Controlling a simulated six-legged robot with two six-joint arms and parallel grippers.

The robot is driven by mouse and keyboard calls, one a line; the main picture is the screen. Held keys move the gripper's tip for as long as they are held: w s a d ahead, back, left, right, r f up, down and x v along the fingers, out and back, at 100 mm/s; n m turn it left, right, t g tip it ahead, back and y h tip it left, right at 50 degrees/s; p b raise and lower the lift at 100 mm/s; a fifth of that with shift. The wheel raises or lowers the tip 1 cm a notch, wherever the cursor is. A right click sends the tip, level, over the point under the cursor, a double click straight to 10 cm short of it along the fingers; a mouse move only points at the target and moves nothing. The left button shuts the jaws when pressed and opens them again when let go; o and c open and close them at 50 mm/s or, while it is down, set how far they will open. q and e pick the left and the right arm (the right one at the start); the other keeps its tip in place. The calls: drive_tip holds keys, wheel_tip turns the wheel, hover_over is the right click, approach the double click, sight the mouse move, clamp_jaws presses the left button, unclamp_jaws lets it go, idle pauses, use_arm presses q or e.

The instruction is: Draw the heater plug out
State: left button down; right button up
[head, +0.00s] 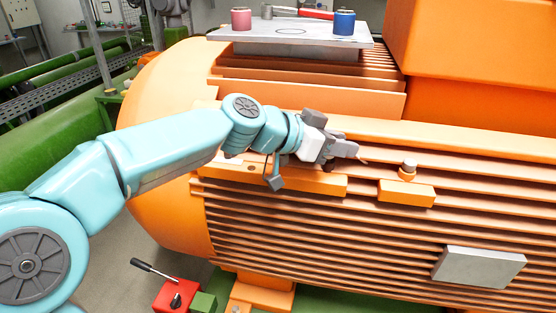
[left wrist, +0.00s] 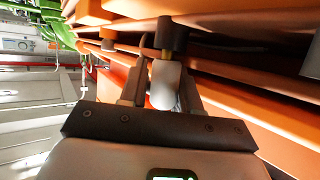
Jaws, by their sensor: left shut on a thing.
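My left gripper (head: 345,149) is at the side of the large orange motor (head: 290,225), with its fingers pointing right. In the left wrist view the gripper (left wrist: 161,93) is shut on a pale, rounded piece, which I take to be the heater plug (left wrist: 165,83). A brass-coloured neck shows at its far end, in line with a dark cylinder (left wrist: 172,36). I cannot tell whether the plug is seated or apart from it. In the head view the fingers mostly hide the plug. A grey-capped round fitting (head: 407,168) stands on an orange block to the right. My right gripper is not in view.
A grey plate (head: 300,42) on top of the motor carries a pink canister (head: 241,19), a blue canister (head: 344,22) and a red-handled tool (head: 301,13). A metal box (head: 478,267) sits on the ribs. A red lever box (head: 177,296) stands low at the front left.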

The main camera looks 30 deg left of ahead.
use_arm(q)
drive_tip(key=shift+s+r+p, duration=0.15)
drive_tip(key=shift+r+p, duration=0.35)
drive_tip(key=shift+r, duration=0.5)
drive_tip(key=shift+r+p, duration=0.8)
drive_tip(key=shift+r, duration=0.35)
